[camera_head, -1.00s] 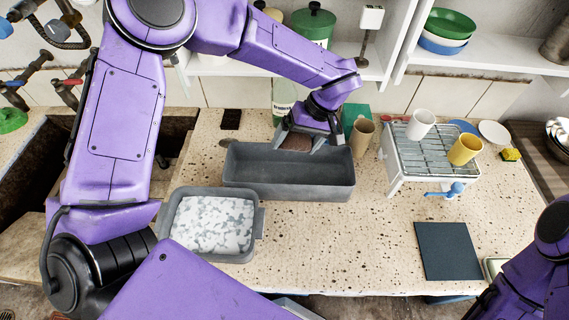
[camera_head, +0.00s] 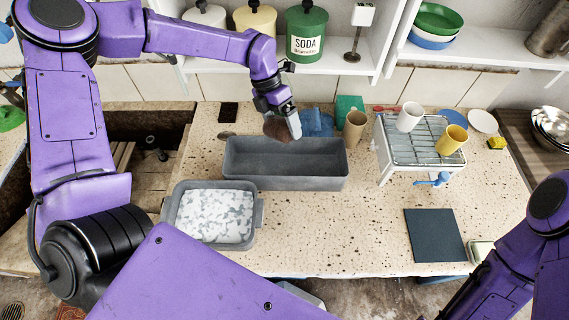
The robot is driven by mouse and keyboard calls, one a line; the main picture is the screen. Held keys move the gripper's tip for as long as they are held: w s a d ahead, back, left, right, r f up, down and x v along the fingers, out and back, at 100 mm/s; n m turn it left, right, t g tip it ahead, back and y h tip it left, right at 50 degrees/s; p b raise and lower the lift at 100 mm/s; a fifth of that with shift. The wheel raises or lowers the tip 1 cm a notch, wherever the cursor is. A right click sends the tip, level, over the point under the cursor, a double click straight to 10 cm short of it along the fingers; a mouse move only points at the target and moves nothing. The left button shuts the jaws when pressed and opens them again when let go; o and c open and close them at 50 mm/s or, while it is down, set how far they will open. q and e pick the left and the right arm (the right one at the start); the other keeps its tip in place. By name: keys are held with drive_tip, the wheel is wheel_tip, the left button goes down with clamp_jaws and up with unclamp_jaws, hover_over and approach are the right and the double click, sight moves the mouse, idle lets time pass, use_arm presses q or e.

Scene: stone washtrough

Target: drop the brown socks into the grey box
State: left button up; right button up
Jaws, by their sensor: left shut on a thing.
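My left gripper (camera_head: 283,126) is shut on the brown socks (camera_head: 277,128), a rounded brown bundle. It holds them above the back rim of the grey box (camera_head: 285,177). The box is long, rectangular and looks empty inside. The gripper's fingers partly hide the socks. My right arm (camera_head: 530,245) shows at the lower right, but its gripper is out of the picture.
A grey basin (camera_head: 257,226) with suds stands in front left of the box. A blue cloth (camera_head: 318,122) lies behind it. A beige cup (camera_head: 354,128) and a dish rack (camera_head: 386,158) stand to the right. A dark mat (camera_head: 434,235) lies at front right.

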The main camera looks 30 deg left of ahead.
use_arm(q)
wheel_tip(320, 180, down, 5)
drive_tip(key=b, duration=0.3)
drive_tip(key=o, duration=0.8)
drive_tip(key=b+v, duration=0.2)
drive_tip(key=v, duration=0.8)
drive_tip(key=shift+w+b, duration=0.1)
drive_tip(key=shift+b, duration=0.2)
drive_tip(key=shift+a+r, duration=0.15)
drive_tip(key=shift+r, duration=0.2)
